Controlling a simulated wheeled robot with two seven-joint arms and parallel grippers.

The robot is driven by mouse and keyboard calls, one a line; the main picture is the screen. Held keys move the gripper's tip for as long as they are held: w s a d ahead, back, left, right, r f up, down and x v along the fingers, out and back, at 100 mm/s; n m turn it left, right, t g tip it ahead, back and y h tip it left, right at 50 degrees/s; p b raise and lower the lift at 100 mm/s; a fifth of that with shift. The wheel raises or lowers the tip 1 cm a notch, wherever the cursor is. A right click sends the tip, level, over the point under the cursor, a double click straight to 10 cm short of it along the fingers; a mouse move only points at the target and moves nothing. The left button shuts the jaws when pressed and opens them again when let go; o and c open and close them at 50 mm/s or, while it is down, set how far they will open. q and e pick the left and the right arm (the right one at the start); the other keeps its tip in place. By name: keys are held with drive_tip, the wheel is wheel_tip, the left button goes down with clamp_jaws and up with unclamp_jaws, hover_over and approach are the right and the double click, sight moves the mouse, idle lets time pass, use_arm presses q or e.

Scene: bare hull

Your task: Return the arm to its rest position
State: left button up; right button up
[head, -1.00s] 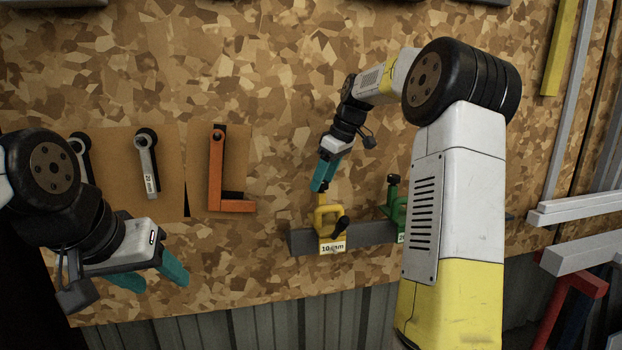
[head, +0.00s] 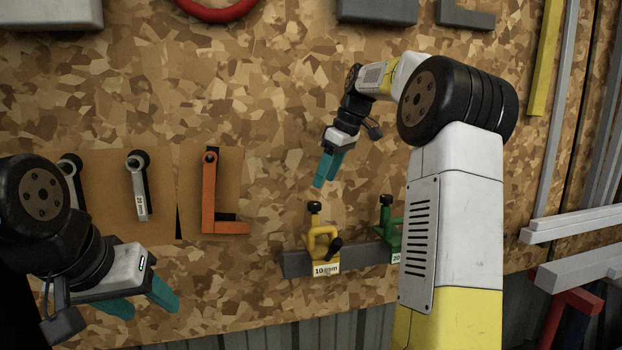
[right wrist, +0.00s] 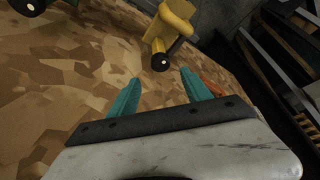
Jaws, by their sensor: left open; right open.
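My right gripper (head: 325,170) is open and empty in the head view, in front of the wall board and a little above the yellow clamp (head: 318,244). In the right wrist view its two teal fingers (right wrist: 160,97) are apart, with the yellow clamp (right wrist: 168,32) beyond them and nothing between them. My left gripper (head: 140,300) is at the lower left with its teal fingers apart and empty. It is below the hanging wrenches, and its arm partly covers the leftmost one.
The yellow clamp and a green clamp (head: 388,228) sit on a grey rail (head: 295,264); my right arm partly hides the green one. An orange L-shaped square (head: 209,195) and a wrench (head: 139,190) hang on the board. Grey bars (head: 570,225) stick out at the right.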

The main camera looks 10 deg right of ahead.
drive_tip(key=s+a+m+t+h, duration=0.1)
drive_tip(key=s+a+m, duration=0.4)
drive_tip(key=s, duration=0.9)
drive_tip(key=s+a+f+m+t, duration=0.1)
drive_tip(key=s+f+m, duration=0.1)
drive_tip(key=s+f, duration=0.3)
drive_tip(key=s+a+f+m+t, duration=0.1)
drive_tip(key=s+f, duration=0.3)
drive_tip(key=s, duration=0.8)
drive_tip(key=shift+a+f+m, duration=0.35)
drive_tip(key=shift+a+m, duration=0.05)
drive_tip(key=shift+m, duration=0.1)
drive_tip(key=shift+s, duration=0.1)
